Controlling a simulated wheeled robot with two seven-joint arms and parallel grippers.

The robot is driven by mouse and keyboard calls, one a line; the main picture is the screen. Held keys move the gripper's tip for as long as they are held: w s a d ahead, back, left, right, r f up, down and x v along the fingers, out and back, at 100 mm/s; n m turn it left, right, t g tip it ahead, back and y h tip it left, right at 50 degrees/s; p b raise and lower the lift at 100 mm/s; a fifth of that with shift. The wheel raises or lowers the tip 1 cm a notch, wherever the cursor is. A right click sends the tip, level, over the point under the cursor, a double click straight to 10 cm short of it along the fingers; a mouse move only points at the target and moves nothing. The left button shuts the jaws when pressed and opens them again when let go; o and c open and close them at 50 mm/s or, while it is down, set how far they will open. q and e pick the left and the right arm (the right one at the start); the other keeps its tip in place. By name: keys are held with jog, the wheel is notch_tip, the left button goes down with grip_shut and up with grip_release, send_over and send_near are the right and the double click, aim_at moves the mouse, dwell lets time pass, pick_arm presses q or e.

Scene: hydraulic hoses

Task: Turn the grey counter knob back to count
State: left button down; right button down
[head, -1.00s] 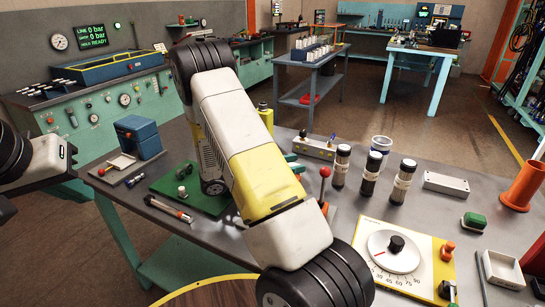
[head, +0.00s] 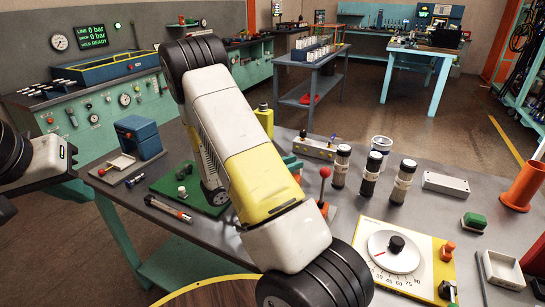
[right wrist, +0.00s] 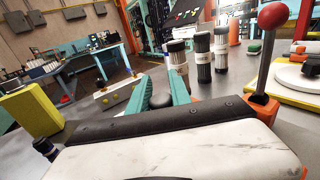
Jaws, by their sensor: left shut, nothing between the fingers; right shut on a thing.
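My right gripper (right wrist: 158,92) shows in the right wrist view with its two teal fingers on either side of a dark grey round knob (right wrist: 160,102). It is shut on this knob, low between the fingers. What the knob sits on is hidden, and its markings cannot be read. In the head view only a bit of the teal fingers (head: 291,163) shows behind my right arm, and the knob is hidden there. My left arm comes in at the left edge of the head view; its fingers are not visible.
Near the right gripper stand a grey box with yellow buttons (head: 316,148), a red-balled lever (head: 325,173) and several dark bottles (head: 371,174). A yellow-edged panel with a white dial (head: 394,252) lies at the right. A green mat (head: 208,207) lies left of my arm.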

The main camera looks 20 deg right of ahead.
jog(key=shift+w+a+n+t+y, duration=0.15)
jog(key=shift+n+t+y, duration=0.1)
jog(key=shift+n+t, duration=0.5)
jog(key=shift+w+d+n+t+y, duration=0.15)
jog(key=shift+n+t, duration=0.3)
jog(key=shift+t, duration=0.6)
jog(key=shift+w+a+n+t+y, duration=0.15)
jog(key=shift+n+t+y, duration=0.15)
jog(key=shift+n+t, duration=0.45)
jog(key=shift+t, duration=0.25)
jog(key=c, duration=1.2)
grip_release()
jog(key=shift+v, duration=3.95)
